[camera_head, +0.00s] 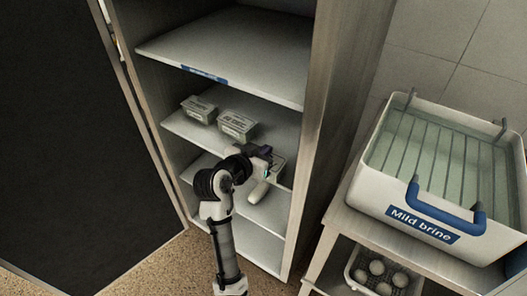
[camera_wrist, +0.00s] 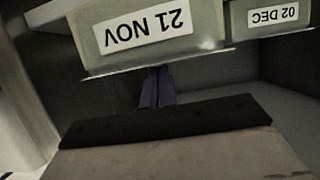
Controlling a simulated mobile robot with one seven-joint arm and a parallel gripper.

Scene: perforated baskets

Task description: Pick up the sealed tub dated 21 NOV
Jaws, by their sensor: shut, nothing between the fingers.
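The tub dated 21 NOV (camera_wrist: 215,42) shows at the top of the wrist view, its white label upside down and its upper part cut off by the frame. My gripper (camera_wrist: 155,78) is shut and empty, its purple fingers pointing at the tub's edge; I cannot tell whether they touch it. In the head view my gripper (camera_head: 264,153) is at the front of the cabinet's middle shelf, partly covering a tub (camera_head: 279,163). Two more tubs, one left (camera_head: 199,108) and one nearer the middle (camera_head: 236,125), stand there. Their dates are unreadable in that view.
A tub labelled 02 DEC (camera_wrist: 279,32) stands beside the 21 NOV one. The cabinet's upper shelf (camera_head: 235,50) is empty and lies above the tubs. The cabinet's right wall (camera_head: 335,110) is close. A Mild brine basin (camera_head: 375,205) stands on a side table to the right.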

